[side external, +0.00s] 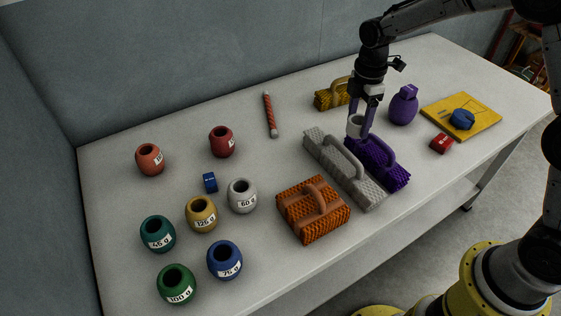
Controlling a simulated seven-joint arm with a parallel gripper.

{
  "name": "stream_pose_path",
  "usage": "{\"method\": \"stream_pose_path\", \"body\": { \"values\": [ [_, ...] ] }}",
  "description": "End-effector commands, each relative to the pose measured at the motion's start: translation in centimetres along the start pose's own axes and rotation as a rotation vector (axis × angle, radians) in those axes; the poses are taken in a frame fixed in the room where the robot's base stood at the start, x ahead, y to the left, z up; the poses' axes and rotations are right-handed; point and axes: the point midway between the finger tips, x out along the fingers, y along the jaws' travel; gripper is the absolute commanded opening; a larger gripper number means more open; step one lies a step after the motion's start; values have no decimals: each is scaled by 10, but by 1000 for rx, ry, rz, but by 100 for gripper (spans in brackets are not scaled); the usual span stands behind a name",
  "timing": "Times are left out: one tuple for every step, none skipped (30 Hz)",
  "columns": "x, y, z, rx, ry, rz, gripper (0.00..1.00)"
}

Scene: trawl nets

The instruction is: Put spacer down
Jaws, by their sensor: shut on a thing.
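My gripper (362,122) points down over the table with its two purple fingers. It is shut on a small pale grey, ring-like piece, which I take as the spacer (355,125). The spacer appears above the far ends of a grey brush (345,168) and a purple brush (385,165), which lie side by side. I cannot tell how high it is above them or whether it touches anything. Part of the spacer is hidden by the fingers.
An orange brush (313,209) lies at the front and a yellow brush (332,96) behind. A purple jug-like weight (403,105), a yellow board (483,108) and a red block (441,143) are right. Several labelled pots, a blue block (210,182) and a striped rod (270,114) are left.

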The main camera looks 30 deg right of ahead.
Motion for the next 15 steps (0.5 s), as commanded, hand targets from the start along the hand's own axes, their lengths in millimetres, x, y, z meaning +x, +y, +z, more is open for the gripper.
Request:
{"method": "stream_pose_path", "body": {
  "values": [
    [-1,-7,-24,-27,0,1,11],
    [-1,-11,-35,-38,0,2,11],
    [-2,-16,-49,-59,0,2,11],
    [-2,-21,-59,-77,0,2,11],
    [-2,-25,-68,-96,0,2,11],
    [-2,-30,-78,-122,0,2,11],
    [-2,-33,-84,-138,0,2,11],
    [-2,-36,-90,-153,0,3,11],
    [-2,-39,-96,-169,0,3,11],
    [-3,-41,-100,-180,0,3,11],
    [-3,-42,-103,-187,0,4,11],
    [-3,-43,-106,-195,0,4,11],
    [-2,-43,-108,-199,1,4,11],
    [-1,-41,-110,-202,0,4,11],
    [1,-38,-113,-204,0,3,11]
  ]
}}
